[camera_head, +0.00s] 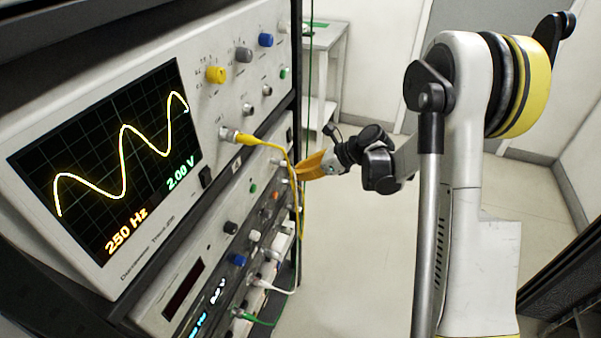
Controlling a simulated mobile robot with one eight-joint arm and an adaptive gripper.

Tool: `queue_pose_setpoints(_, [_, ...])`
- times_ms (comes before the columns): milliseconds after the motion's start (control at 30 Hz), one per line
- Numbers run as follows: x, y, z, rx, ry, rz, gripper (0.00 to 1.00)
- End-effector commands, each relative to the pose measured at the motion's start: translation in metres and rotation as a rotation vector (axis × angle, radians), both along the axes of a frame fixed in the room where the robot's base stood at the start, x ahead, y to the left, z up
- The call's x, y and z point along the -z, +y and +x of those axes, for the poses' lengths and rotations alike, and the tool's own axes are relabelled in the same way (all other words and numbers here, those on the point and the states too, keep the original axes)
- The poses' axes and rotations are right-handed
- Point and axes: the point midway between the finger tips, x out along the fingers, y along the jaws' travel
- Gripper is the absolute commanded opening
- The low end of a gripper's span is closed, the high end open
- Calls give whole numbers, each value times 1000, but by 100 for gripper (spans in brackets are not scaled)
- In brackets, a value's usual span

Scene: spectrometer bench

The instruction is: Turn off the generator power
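A rack on the left holds several stacked instruments, and I cannot tell for sure which one is the generator. Under the oscilloscope (38,142) is a light-coloured unit (147,318) with a dark, blank display (183,290). Below it, a darker unit has a lit blue-white display (218,291); its power switch cannot be made out. My gripper (303,169), with orange fingers, points left at the right end of the light unit's front, beside the hanging yellow cable. Whether it touches the panel, and how wide the fingers are, cannot be told.
The oscilloscope shows a yellow wave with 250 Hz and 2.00 V. A yellow cable (262,142) loops down from its plug; white and green cables (258,320) hang lower. A small table (325,38) stands behind. The floor (350,260) right of the rack is clear.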

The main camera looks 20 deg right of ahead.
Motion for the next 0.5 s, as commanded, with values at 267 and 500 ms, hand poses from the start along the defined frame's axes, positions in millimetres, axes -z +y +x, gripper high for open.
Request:
queue_pose_setpoints(267, [-4, 8, 5, -2, 29, -37, 0])
queue_pose_setpoints(500, [-7, 8, 5, -1, 28, -37, 0])
